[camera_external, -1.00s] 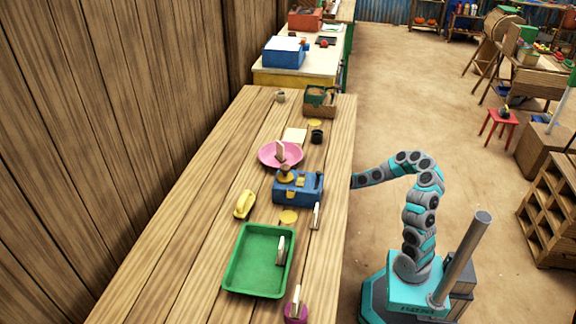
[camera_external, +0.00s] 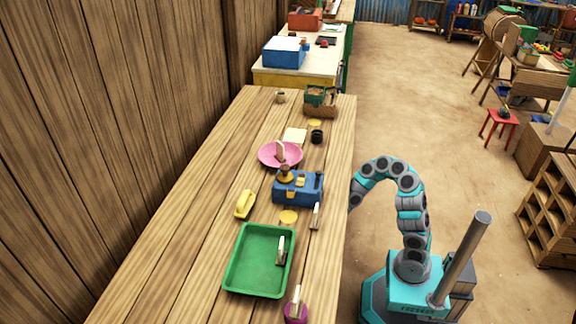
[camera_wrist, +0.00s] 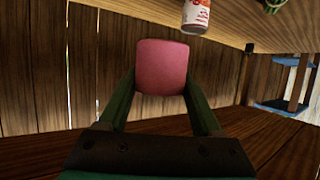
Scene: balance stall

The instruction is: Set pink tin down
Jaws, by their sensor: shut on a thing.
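The pink tin (camera_wrist: 162,62) is between the two green fingers of my gripper (camera_wrist: 161,82) in the wrist view. The fingers are shut on its sides. Only one rounded pink face of it shows, and I cannot tell whether it touches a surface. In the external view my gripper and the tin are hidden; my arm bends down beside the right edge of the wooden table (camera_external: 190,235).
A tin with a red and white label (camera_wrist: 196,14) is at the top of the wrist view, near the pink tin. On the table top are a blue balance (camera_external: 298,190), a pink dish (camera_external: 267,154) and a green tray (camera_external: 240,277).

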